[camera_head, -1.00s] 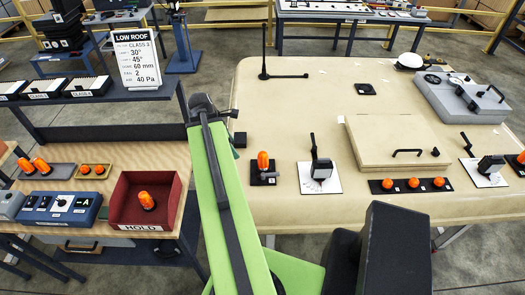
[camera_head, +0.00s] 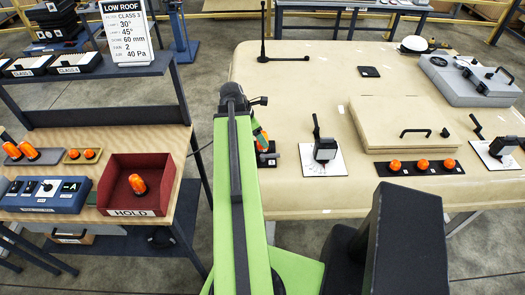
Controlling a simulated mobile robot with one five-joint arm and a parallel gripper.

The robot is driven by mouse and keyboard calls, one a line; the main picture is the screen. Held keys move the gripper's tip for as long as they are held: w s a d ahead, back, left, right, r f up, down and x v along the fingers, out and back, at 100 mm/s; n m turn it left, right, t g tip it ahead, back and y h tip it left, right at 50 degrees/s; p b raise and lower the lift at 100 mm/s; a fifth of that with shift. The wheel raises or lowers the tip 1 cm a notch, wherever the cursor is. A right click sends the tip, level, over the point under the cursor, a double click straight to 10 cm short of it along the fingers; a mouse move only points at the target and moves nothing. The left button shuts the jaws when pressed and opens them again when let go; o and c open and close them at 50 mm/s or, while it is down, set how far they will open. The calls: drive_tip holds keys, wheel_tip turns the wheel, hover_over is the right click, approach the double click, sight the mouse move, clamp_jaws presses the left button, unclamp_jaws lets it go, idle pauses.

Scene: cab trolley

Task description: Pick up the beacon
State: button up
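An orange beacon (camera_head: 264,137) stands on a small black base (camera_head: 266,159) near the left edge of the beige cab roof (camera_head: 330,188). The green arm partly covers it. My arm reaches forward, and its dark wrist (camera_head: 234,98) is left of and beyond this beacon. A small green piece of my gripper (camera_head: 257,128) shows right beside the beacon. The fingertips are mostly hidden behind the arm, so their opening and any contact cannot be told. Another orange beacon (camera_head: 138,185) lies tilted in the dark red HOLD bin (camera_head: 152,166).
A black strip (camera_head: 445,167) with three orange domes sits along the roof's front edge. A lever on a white plate (camera_head: 322,160) stands right of the near beacon. A raised hatch (camera_head: 400,123) fills mid-roof. More orange beacons (camera_head: 28,150) lie on the left bench (camera_head: 178,150).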

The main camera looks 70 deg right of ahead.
drive_tip(key=shift+d+f, duration=0.1)
drive_tip(key=shift+f, duration=0.1)
drive_tip(key=b+x, duration=0.4)
drive_tip(key=x, duration=0.1)
drive_tip(key=shift+d, duration=0.35)
drive_tip(key=shift+r, duration=0.15)
clamp_jaws()
